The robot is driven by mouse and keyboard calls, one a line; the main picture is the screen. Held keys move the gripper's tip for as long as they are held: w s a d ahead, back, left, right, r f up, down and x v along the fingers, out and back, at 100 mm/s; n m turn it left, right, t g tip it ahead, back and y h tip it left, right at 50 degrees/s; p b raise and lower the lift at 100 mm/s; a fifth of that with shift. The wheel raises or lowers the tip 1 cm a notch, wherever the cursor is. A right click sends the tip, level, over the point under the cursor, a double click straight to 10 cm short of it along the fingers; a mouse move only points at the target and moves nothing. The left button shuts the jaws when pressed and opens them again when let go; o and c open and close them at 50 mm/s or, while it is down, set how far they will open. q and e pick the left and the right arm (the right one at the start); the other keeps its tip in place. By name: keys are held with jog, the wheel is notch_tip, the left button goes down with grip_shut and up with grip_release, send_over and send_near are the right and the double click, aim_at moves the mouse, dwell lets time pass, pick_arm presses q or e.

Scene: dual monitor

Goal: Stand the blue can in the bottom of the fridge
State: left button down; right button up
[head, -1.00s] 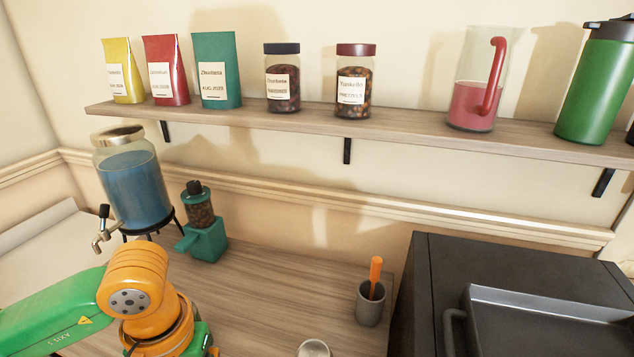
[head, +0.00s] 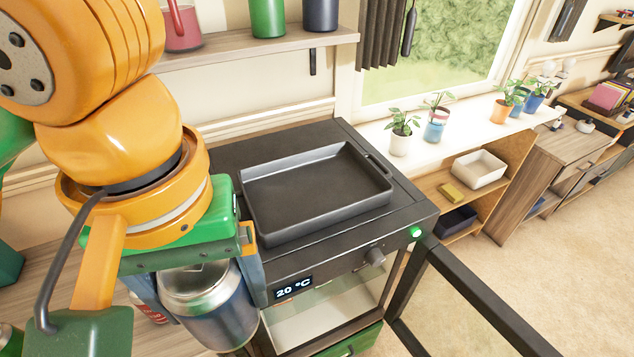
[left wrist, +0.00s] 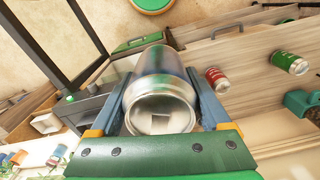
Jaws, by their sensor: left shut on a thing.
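My left gripper (head: 205,284) is shut on the blue can (head: 212,312), a silver-topped can with a blue body. It holds the can upright in front of the fridge's left front corner, outside the fridge. In the left wrist view the can (left wrist: 161,88) sits between the two blue fingers of the gripper (left wrist: 162,100). The fridge (head: 408,212) is a black box with a "20 °C" display and a green light. Its glass-paned door (head: 470,305) stands open to the right. Part of its pale interior (head: 335,300) shows; its floor is mostly hidden. My right gripper is not in view.
A dark tray (head: 315,190) lies on top of the fridge. A red can (left wrist: 217,79) and a green can (left wrist: 290,63) stand on the wooden counter. A low shelf (head: 480,205) and potted plants (head: 399,143) are to the right. A wall shelf (head: 250,45) is above.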

pick_arm(q)
jog(key=w+f+p, duration=0.2)
jog(key=w+f, duration=0.2)
jog(key=w, duration=0.1)
jog(key=w+a+f+p, duration=0.1)
jog(key=w+f+p, duration=0.2)
jog(key=w+f, duration=0.1)
jog(key=w+a+f+p, duration=0.1)
jog(key=w+f+p, duration=0.1)
jog(key=w+f, duration=0.2)
jog(key=shift+w+f+p, duration=0.2)
jog(key=shift+w+p, duration=0.2)
jog(key=shift+w, duration=0.4)
jog(key=shift+f, duration=0.4)
jog(key=shift+d+f+b, duration=0.1)
jog(key=shift+f+b, duration=0.05)
jog(key=shift+b, duration=0.2)
jog(key=shift+c, duration=1.4)
grip_release()
jog(key=shift+f, duration=0.1)
jog(key=shift+o, duration=1.4)
